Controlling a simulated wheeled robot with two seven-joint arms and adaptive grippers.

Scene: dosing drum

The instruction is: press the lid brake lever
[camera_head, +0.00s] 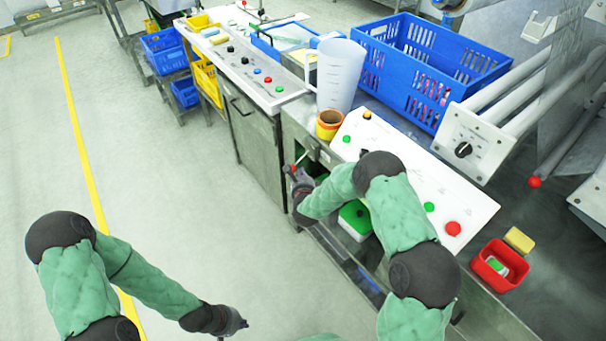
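A thin lever with a small red end (289,168) sticks out from the front of the steel counter, left of the white control panel; I cannot tell for sure that it is the lid brake lever. My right gripper (296,178) is at this lever, right by its red end. I cannot tell whether it touches the lever, and its fingers are too small and dark to read. Another lever with a red ball (534,182) is at the far right, away from both grippers. My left gripper (235,329) hangs low over the floor, away from the counter; its finger opening is unclear.
The white control panel (470,200) has green and red buttons. A clear measuring jug (338,75) and an orange cup (329,124) stand behind my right gripper. A blue crate (425,65) is at the back. A red bin (484,268) is at right. The floor at left is clear.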

